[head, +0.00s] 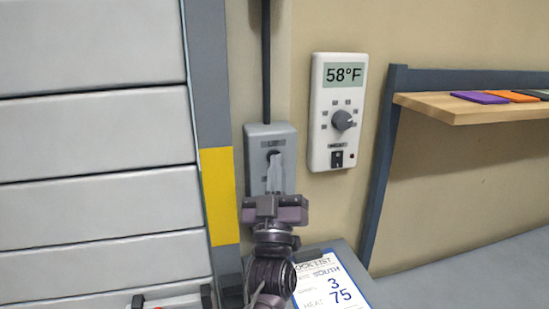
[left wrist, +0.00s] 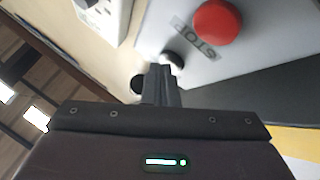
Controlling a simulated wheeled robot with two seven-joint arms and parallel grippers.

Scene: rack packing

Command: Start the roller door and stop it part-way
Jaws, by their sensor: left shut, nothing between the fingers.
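The roller door (head: 90,130) fills the left of the head view with pale grey slats; its bottom edge is out of sight. The grey door control box (head: 255,142) is on the wall right of the door frame. My left gripper (head: 275,162) is shut and empty, its fingertips in front of the box's upper dark button (head: 272,153). In the left wrist view, the shut fingers (left wrist: 162,70) are close to a round button (left wrist: 172,59); contact cannot be told. The red STOP button (left wrist: 217,21) is clear of the fingers; my gripper hides it in the head view.
A white thermostat (head: 328,105) reading 58°F is right of the box. A wooden shelf (head: 470,107) with coloured cards is further right. A paper list (head: 330,283) lies below. A yellow band (head: 220,195) marks the door frame.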

